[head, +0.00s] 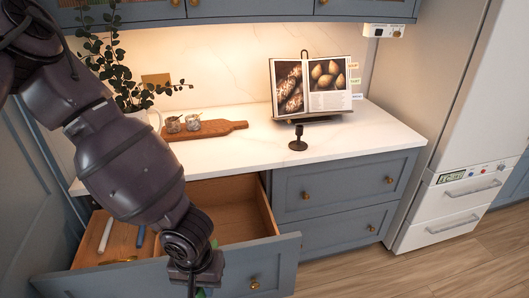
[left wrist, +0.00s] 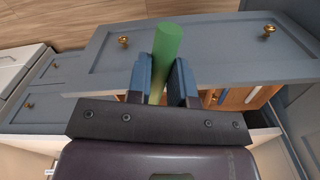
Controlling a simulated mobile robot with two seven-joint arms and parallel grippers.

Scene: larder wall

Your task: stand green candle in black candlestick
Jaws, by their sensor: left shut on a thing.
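The black candlestick (head: 298,140) stands upright on the white worktop, in front of the open cookbook, and its top looks empty. My left gripper (head: 195,277) is low in the head view, over the front of the open drawer and well to the left of and below the candlestick. In the left wrist view, my left gripper (left wrist: 161,85) is shut on the green candle (left wrist: 168,45), which sticks out beyond the blue finger pads. In the head view the gripper hides most of the candle. My right gripper is in neither view.
The open drawer (head: 265,250) holds a white candle (head: 106,235), a blue candle (head: 140,236) and a gold item (head: 117,261). A wooden board (head: 210,130) with small jars, a potted plant (head: 125,85) and a cookbook (head: 311,86) stand on the worktop (head: 350,143). Free worktop surrounds the candlestick.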

